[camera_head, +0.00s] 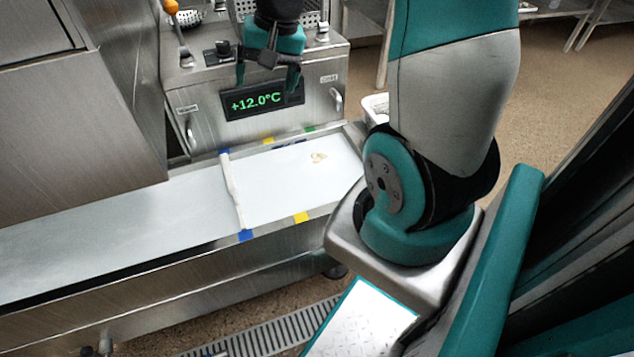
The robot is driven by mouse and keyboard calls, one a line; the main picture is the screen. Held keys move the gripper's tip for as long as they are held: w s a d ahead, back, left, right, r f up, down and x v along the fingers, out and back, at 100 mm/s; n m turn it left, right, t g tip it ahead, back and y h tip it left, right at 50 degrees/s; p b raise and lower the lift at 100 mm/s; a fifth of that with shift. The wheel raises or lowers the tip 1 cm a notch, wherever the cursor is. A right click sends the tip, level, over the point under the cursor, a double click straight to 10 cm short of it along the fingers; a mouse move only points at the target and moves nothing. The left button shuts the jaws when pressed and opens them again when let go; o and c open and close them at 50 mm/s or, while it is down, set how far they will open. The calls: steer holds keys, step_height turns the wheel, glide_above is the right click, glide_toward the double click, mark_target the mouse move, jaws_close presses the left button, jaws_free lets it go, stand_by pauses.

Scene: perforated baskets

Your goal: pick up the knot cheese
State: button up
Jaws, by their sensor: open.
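The knot cheese (318,157) is a small pale cream piece, lying on the right part of the white work surface (275,190). It is small in the picture, so its exact shape is hard to make out. My gripper (268,85) is open and empty, with its fingers pointing down. In the picture it is above and to the left of the cheese, in front of the steel unit's display, and apart from the cheese.
A steel unit (310,110) with a +12.0°C display (262,101) stands behind the surface. A pale strip (232,190) crosses the surface. The surface around the cheese is clear.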

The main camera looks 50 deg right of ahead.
steer(key=s+d+f+m+h+b, duration=0.25)
steer(key=d+f+m+b, duration=0.5)
steer(key=d+f, duration=0.85)
steer(key=b, duration=0.4)
glide_above(319, 155)
steer(key=s, duration=0.1)
steer(key=shift+y, duration=0.45)
steer(key=x, duration=0.3)
steer(key=s+x, duration=0.1)
steer(key=x, duration=0.3)
steer(key=s+x, duration=0.1)
steer(key=x, duration=0.3)
steer(key=shift+s+d+f, duration=0.15)
steer(key=shift+b+x, duration=1.55)
steer(key=shift+x, duration=1.5)
steer(key=shift+d, duration=0.1)
steer(key=shift+c, duration=0.2)
steer(key=c, duration=1)
